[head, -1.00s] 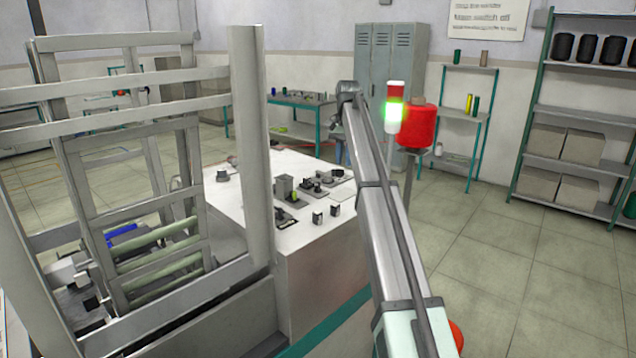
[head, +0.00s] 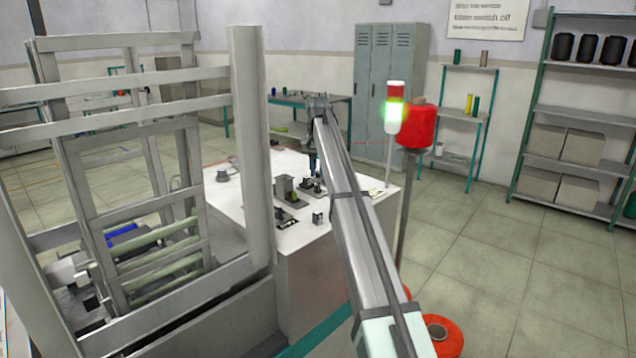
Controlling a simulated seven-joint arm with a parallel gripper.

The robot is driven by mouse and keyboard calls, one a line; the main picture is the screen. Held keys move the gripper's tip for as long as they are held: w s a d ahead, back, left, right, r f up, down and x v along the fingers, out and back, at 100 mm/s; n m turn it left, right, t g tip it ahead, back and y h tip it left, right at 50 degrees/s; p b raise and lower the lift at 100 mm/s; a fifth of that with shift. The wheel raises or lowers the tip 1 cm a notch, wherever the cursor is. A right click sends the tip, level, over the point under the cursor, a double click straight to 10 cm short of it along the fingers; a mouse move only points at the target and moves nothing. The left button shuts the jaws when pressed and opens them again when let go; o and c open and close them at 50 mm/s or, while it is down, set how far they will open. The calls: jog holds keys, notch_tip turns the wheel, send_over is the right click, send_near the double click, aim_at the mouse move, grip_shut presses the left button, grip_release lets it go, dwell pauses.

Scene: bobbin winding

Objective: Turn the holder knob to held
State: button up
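A white-topped bench (head: 238,208) carries several small dark devices. A grey-green upright block on a dark base (head: 286,188) stands near its middle, and a low dark mechanism (head: 308,187) sits just right of it. I cannot tell which small part is the holder knob. My gripper (head: 313,171) hangs from the arm's end, pointing down just above or behind the low dark mechanism. It is too small and partly covered to show whether its fingers are open or touch anything. A small dark-and-light block (head: 317,218) stands in front of the mechanism.
A grey frame (head: 252,140) stands left of the bench. A round dark-topped piece (head: 222,175) sits at the bench's left. Open floor lies at right.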

aim_at(318, 183)
jog(key=shift+f, duration=2.2)
grip_shut()
